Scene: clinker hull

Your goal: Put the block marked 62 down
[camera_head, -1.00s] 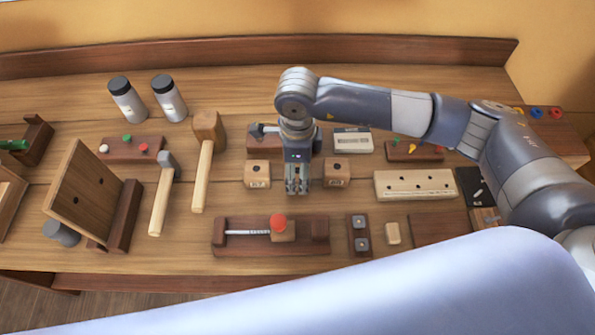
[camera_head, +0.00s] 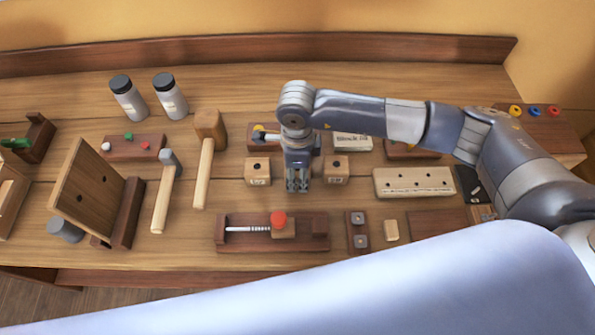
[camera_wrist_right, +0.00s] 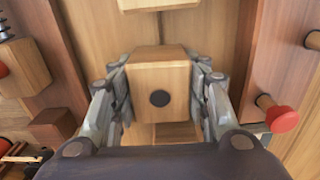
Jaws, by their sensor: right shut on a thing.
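My right gripper (camera_head: 298,186) points down over the middle of the bench, between two light wooden blocks, a left one (camera_head: 257,172) and a right one (camera_head: 336,170). In the right wrist view, the right gripper (camera_wrist_right: 160,105) is shut on a light wooden block (camera_wrist_right: 160,78) with a dark round hole in its top. No number is readable on this held block, and the gripper hides it in the head view. I cannot tell whether its underside touches the bench. My left gripper is not in view.
A clamp with a red knob (camera_head: 278,219) lies in front of the gripper. A mallet (camera_head: 207,160) lies to the left, and a pale board with holes (camera_head: 414,182) to the right. Bare bench shows between the blocks and the clamp.

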